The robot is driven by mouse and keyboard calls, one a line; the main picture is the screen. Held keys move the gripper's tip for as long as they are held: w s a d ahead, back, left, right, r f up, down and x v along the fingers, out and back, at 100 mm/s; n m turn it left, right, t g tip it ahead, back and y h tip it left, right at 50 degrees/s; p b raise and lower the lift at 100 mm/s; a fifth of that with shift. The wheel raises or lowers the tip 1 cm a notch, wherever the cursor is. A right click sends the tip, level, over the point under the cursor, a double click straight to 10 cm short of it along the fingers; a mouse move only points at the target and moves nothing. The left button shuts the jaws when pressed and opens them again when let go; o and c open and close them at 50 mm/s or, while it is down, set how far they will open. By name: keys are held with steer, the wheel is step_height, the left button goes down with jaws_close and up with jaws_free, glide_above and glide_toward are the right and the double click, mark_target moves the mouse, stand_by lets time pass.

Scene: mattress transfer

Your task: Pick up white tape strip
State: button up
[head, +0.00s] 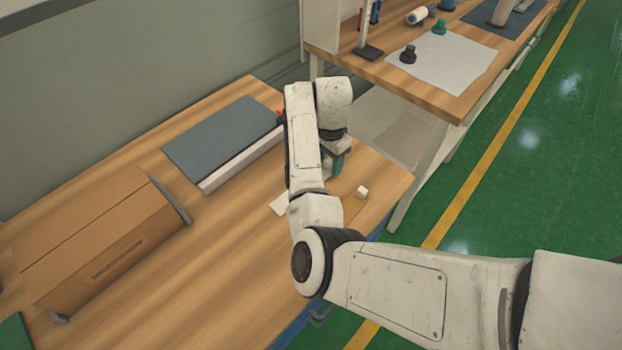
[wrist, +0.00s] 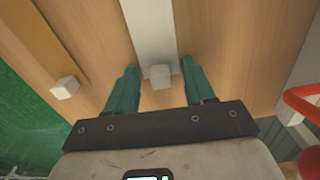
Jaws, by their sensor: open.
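The white tape strip (wrist: 150,30) runs down from the top of the wrist view and ends at a small white block (wrist: 160,76). In the head view, a pale piece that looks like this strip (head: 279,203) shows on the table, partly hidden by my arm. My gripper (wrist: 158,66) is open, one teal finger on each side of the strip's block end. I see gaps on both sides, and cannot tell how high the fingertips are. In the head view my arm hides most of the gripper; a teal part (head: 338,163) shows.
A second white block (head: 361,192) is near the table's right edge; the wrist view shows it (wrist: 66,87) ending a tan strip (wrist: 50,35). A grey mat with a white front edge (head: 240,160), a cardboard box (head: 100,235) and a red part (wrist: 302,100) are nearby.

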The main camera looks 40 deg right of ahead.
jaws_close()
stand_by(0.5)
